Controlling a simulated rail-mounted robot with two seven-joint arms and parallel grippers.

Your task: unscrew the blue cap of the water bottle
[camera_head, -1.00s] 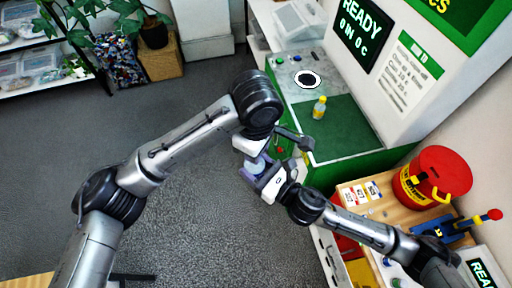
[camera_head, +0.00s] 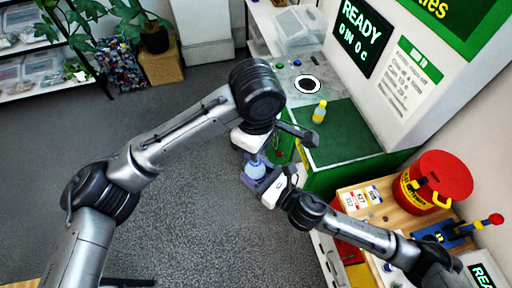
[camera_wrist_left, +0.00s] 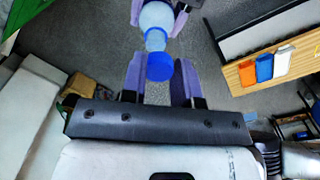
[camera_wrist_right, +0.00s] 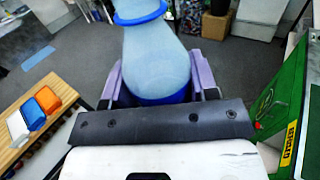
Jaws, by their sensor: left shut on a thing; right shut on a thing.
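The water bottle (camera_head: 256,170) is pale blue and held in the air between my two grippers. My right gripper (camera_head: 262,180) is shut on its body; in the right wrist view the bottle (camera_wrist_right: 155,55) fills the space between the purple fingers, with a blue ring (camera_wrist_right: 140,14) towards the top. My left gripper (camera_wrist_left: 158,82) is shut on the blue cap (camera_wrist_left: 159,67), which sits between its purple fingers in line with the bottle neck (camera_wrist_left: 155,40). I cannot tell whether the cap is still threaded on. In the head view the left wrist hides the cap.
A wooden table (camera_head: 385,207) with a red drum (camera_head: 440,180) is at the right. Grey floor (camera_head: 180,230) is open below and left.

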